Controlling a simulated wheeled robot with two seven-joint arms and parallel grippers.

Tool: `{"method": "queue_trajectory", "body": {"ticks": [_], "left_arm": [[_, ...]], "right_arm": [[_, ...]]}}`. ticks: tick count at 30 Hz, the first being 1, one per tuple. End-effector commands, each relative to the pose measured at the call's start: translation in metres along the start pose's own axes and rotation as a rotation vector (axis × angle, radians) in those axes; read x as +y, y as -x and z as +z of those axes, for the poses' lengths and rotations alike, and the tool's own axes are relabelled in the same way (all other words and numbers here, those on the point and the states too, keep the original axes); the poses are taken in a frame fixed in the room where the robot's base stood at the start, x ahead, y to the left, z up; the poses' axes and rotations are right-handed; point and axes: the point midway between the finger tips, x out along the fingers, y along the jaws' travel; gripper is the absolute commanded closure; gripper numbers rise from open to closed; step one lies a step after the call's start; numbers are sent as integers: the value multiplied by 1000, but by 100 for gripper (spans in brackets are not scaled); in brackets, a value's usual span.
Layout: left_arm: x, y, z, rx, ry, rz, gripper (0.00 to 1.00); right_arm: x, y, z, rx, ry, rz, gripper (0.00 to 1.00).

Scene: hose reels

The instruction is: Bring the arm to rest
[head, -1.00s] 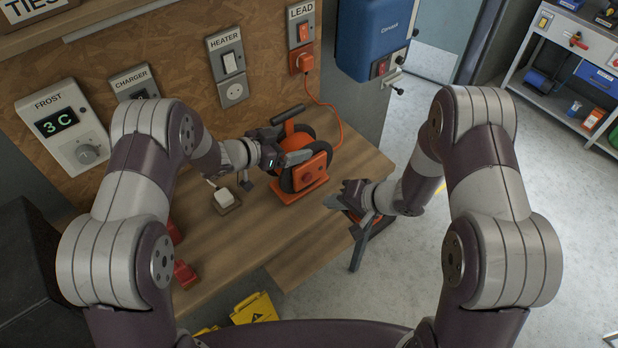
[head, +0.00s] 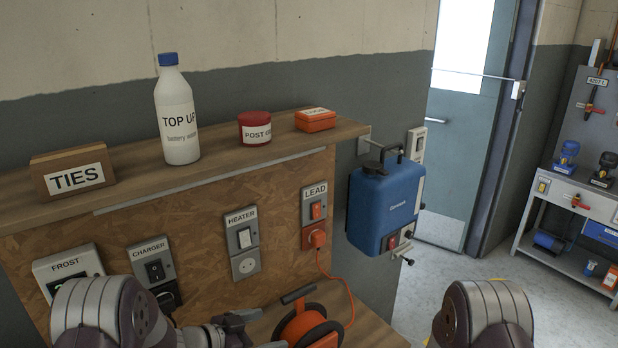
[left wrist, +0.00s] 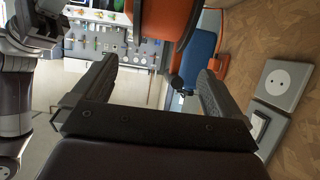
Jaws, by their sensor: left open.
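My left gripper (head: 266,331) is low in the head view, just left of the orange hose reel (head: 305,328), whose lower part is cut off by the frame. In the left wrist view my left gripper (left wrist: 155,75) has its two dark fingers wide apart, with nothing held between them. The orange reel (left wrist: 168,18) fills the top middle there, close beyond the fingers. I cannot tell whether a finger touches it. Of my right arm, the head view shows only an upper joint at the lower right. Part of it shows at the left wrist view's left edge; its jaws are unclear.
An orange cord runs from the LEAD socket (head: 315,236) to the reel. A shelf (head: 225,190) holds a TOP UP bottle (head: 178,115) and small tins. A blue container (head: 385,208) hangs right of the board. Open floor (head: 435,290) lies at right.

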Motion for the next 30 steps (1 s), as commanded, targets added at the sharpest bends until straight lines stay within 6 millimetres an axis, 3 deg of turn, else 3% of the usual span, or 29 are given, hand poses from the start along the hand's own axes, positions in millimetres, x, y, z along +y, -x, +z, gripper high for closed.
{"method": "queue_trajectory", "body": {"ticks": [5,8,9,11,13,15,18,21,24,30], "left_arm": [[-1,17,3,-14,-14,-6,0],[-23,26,40,-177,4,-147,0],[-36,40,62,-299,54,-259,0],[-44,76,86,-508,155,-428,0],[-21,125,102,-745,324,-562,0],[27,164,104,-926,514,-611,0],[92,192,92,-1046,723,-596,0],[131,198,70,-1029,820,-581,0],[130,193,54,-980,778,-582,0],[130,191,53,-980,769,-579,0]], "right_arm": [[2,0,0,0,55,11,100],[39,6,-1,13,225,188,100],[60,19,-2,12,297,323,100],[79,55,-5,-19,395,537,100],[83,107,7,-120,450,737,100],[71,152,35,-240,443,830,100],[43,188,71,-333,397,831,100],[12,206,85,-281,342,788,100],[-4,210,75,-217,375,771,100],[-5,210,75,-215,379,771,100]]}}
